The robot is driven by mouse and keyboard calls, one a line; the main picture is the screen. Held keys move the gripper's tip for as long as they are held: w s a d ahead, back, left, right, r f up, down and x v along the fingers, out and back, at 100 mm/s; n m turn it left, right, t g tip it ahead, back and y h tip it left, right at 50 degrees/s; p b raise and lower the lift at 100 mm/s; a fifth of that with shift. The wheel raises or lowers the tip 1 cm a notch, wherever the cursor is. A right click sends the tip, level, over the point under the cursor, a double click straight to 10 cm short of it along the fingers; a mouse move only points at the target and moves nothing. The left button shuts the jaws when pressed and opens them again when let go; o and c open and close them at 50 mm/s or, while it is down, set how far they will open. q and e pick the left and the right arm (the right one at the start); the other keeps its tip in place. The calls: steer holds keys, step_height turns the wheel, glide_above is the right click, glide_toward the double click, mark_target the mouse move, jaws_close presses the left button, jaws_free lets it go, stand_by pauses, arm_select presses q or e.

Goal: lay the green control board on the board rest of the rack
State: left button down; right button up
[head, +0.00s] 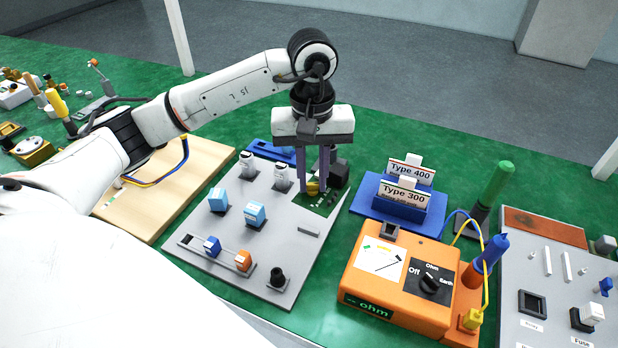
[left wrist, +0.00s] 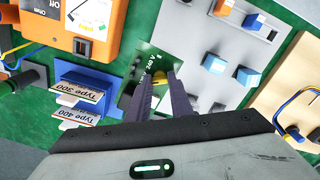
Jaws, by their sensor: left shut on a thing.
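The green control board (head: 325,204) is at the upper right corner of a grey rack plate (head: 240,255) in the head view. It carries a yellow part (head: 312,187) and a black block. My left gripper (head: 318,182) points straight down over it, shut on the board at its yellow part. In the left wrist view the board (left wrist: 147,62) shows white print, and the fingers of my left gripper (left wrist: 160,80) close at the yellow part (left wrist: 159,75). I cannot tell whether the board touches the plate; the fingers hide some of it. My right gripper is not in view.
The plate carries blue blocks (head: 255,213), grey cylinders and a terminal row. A blue stand with type cards (head: 400,205) and an orange ohm meter (head: 400,290) stand close on the right. A wooden board (head: 170,185) lies left. Green table (head: 370,145) is clear behind.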

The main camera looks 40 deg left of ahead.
arm_select(q)
steer(key=shift+w+a+f+n, duration=0.25)
steer(key=shift+a+f+n, duration=0.3)
steer(key=shift+a, duration=0.2)
steer(key=shift+w+a+f+n, duration=0.15)
steer(key=shift+a+f+n, duration=0.1)
steer(key=shift+a, duration=0.1)
steer(key=shift+f+b, duration=0.8)
steer(key=shift+f, duration=0.1)
steer(key=shift+f+b, duration=1.05)
steer(key=shift+f, duration=0.75)
steer(key=c, duration=2.3)
jaws_free()
steer(key=shift+r, duration=0.1)
jaws_close()
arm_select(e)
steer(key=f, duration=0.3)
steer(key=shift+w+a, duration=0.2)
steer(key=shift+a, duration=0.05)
arm_select(q)
steer(key=shift+d, duration=0.1)
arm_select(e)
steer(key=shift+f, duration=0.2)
arm_select(q)
steer(key=shift+f, duration=0.3)
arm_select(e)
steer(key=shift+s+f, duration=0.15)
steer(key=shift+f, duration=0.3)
arm_select(q)
steer(key=shift+b, duration=0.35)
